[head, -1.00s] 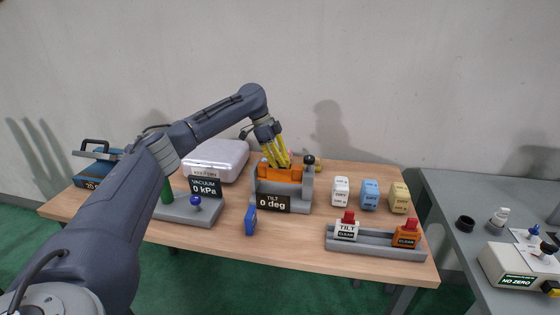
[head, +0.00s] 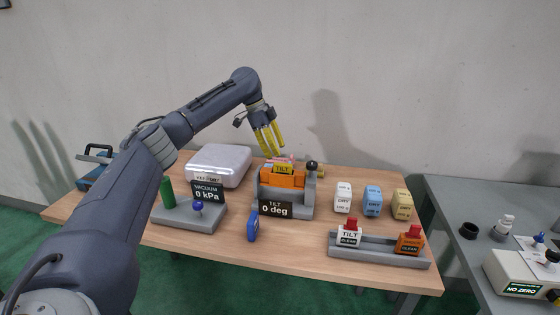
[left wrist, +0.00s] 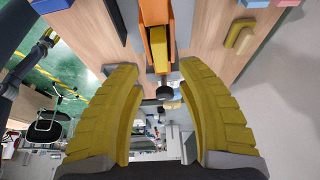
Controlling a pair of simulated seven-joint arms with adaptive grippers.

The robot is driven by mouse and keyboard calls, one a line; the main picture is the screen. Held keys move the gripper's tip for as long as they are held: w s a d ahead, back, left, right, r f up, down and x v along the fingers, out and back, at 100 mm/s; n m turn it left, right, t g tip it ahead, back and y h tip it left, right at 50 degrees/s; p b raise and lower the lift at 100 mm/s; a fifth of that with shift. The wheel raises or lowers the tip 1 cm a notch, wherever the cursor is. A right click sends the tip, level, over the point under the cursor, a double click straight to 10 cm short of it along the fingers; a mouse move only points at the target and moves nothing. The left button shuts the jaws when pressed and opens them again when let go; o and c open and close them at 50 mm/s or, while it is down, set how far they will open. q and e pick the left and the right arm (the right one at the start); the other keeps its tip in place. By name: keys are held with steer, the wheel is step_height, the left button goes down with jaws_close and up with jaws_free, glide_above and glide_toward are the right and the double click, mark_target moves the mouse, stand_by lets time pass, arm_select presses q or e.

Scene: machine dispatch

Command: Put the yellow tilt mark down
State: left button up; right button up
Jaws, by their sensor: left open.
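The yellow tilt mark (head: 284,169), labelled TILT and with a pink grip on top, sits on the orange part of the tilt fixture (head: 304,205). The fixture's display reads 0 deg. My left gripper (head: 271,151) is open and empty, just above and slightly left of the mark. In the left wrist view, the open yellow fingers of my left gripper (left wrist: 160,70) spread apart, with a yellow block (left wrist: 157,50), apparently the mark, on the orange part beyond them. My right gripper is not in view.
A silver case (head: 219,165) stands behind the vacuum stand (head: 176,214). A blue tag (head: 253,224) stands in front. White, blue and yellow blocks (head: 372,201) stand to the right, behind a grey rack (head: 378,256) with white and orange marks. A grey side table (head: 460,260) is at right.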

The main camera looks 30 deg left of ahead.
arm_select(q)
steer(key=v, duration=0.5)
stand_by(0.5)
